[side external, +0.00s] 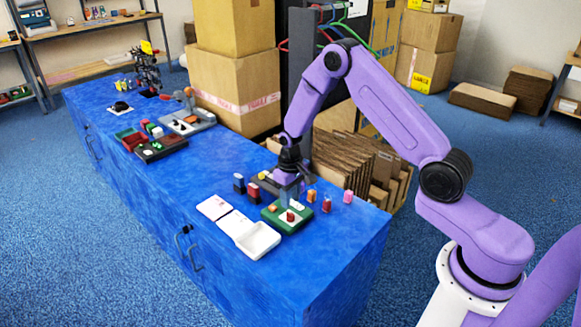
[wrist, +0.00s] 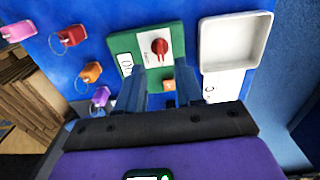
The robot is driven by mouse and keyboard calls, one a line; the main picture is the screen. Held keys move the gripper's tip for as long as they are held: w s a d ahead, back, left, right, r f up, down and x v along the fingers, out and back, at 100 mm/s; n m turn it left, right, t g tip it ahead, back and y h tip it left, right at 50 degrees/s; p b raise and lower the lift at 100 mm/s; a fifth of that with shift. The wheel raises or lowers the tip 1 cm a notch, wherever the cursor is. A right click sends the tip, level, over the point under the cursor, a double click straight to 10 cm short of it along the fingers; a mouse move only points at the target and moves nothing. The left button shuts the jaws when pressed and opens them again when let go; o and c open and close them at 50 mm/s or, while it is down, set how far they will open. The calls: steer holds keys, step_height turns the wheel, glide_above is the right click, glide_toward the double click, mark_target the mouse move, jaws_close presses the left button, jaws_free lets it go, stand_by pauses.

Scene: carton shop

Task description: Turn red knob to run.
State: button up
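The red knob (wrist: 160,46) sits on a white plate on a green panel (wrist: 120,44), ahead of my fingertips in the wrist view. In the side view the knob (side external: 290,216) shows small on the green panel (side external: 275,222). My gripper (wrist: 162,78) is open, with its two blue-grey fingers apart and nothing held between them. An orange block (wrist: 169,85) on the panel shows between the fingers. In the side view my gripper (side external: 291,193) points down above the panel's back part. The print on the knob's plate is too small to read.
A white tray (wrist: 236,69) lies beside the panel, with white cards (side external: 214,207) near it. Small tagged pieces, red (wrist: 71,35), orange (wrist: 92,72) and pink (wrist: 18,31), stand on the other side. Dark blocks (side external: 239,183) stand behind. The blue bench (side external: 335,245) is clear at its near right end.

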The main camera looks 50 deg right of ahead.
mark_target(290, 214)
step_height(290, 214, up, 12)
stand_by(0.4)
steer(key=shift+f, duration=0.1)
steer(key=s+a+r+n, duration=0.35)
steer(key=s+a, duration=0.25)
steer(key=s, duration=0.2)
steer(key=s+a+r+n, duration=0.3)
steer(key=s+a+r, duration=0.2)
steer(key=s, duration=0.2)
steer(key=s+d+r+n, duration=0.2)
steer(key=s+n, duration=0.4)
steer(key=s, duration=1.4)
steer(key=shift+d+r, duration=0.15)
steer(key=shift+d, duration=0.05)
